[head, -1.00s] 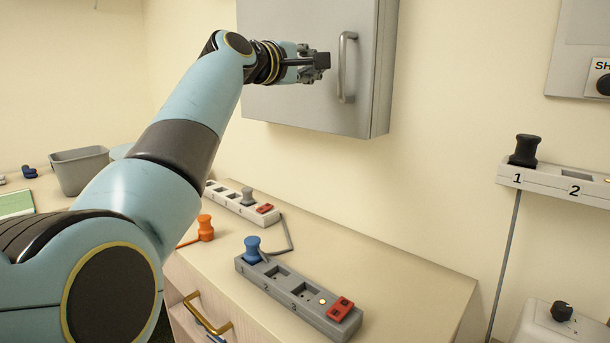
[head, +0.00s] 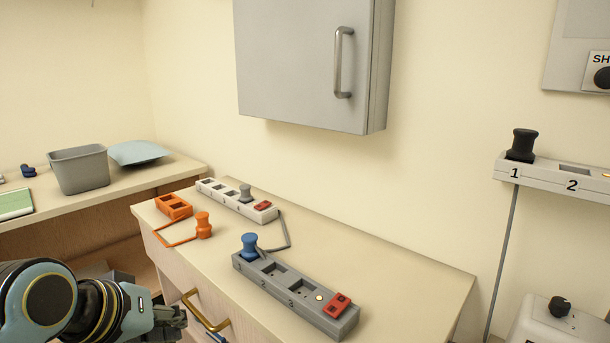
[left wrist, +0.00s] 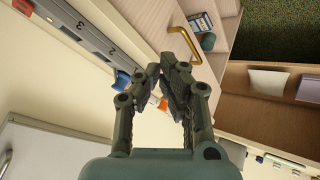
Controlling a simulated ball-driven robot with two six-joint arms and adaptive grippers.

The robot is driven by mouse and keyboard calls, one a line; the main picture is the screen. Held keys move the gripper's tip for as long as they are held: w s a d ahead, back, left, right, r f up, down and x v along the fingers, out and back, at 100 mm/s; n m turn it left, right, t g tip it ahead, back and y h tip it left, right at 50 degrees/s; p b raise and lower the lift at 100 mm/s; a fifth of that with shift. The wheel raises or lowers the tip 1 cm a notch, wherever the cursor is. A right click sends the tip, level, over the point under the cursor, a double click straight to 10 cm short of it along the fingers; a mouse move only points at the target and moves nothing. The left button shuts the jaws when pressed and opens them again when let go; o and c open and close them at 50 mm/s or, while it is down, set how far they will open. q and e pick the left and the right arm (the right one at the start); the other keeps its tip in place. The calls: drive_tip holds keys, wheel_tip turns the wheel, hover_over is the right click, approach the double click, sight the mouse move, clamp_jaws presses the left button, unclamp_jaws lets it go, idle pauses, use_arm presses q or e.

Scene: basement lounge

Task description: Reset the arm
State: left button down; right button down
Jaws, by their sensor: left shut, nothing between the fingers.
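My left gripper (head: 172,322) is at the lower left of the head view, low in front of the dresser with the brass handle. It is shut and empty. In the left wrist view its fingers (left wrist: 168,75) meet, with the dresser top and an orange plug partly hidden behind them. My right gripper is not in view.
A grey power strip (head: 290,300) with a blue plug (head: 250,246) lies on the dresser top (head: 400,275). Behind are a white strip (head: 225,199) and an orange plug (head: 204,225). A grey wall cabinet (head: 300,60) hangs above. A brass handle (head: 205,312) juts out near my gripper.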

use_arm(q)
drive_tip(key=s+a+f+m+g+y, duration=0.15)
drive_tip(key=s+a, duration=0.25)
drive_tip(key=s, duration=0.7)
drive_tip(key=s+a+m+g+y, duration=0.2)
drive_tip(key=s+a+m+g, duration=0.15)
drive_tip(key=s, duration=0.85)
drive_tip(key=s+a+f+n+b, duration=0.1)
drive_tip(key=a+f, duration=0.1)
drive_tip(key=f, duration=1.3)
drive_tip(key=s+a+f+b, duration=0.1)
drive_tip(key=f, duration=1.4)
drive_tip(key=s+a+f+g+b, duration=0.1)
drive_tip(key=s+f+b, duration=0.1)
drive_tip(key=s+f, duration=1.4)
drive_tip(key=shift+s+f+g, duration=0.2)
drive_tip(key=shift+s+g, duration=0.2)
drive_tip(key=shift+s, duration=0.35)
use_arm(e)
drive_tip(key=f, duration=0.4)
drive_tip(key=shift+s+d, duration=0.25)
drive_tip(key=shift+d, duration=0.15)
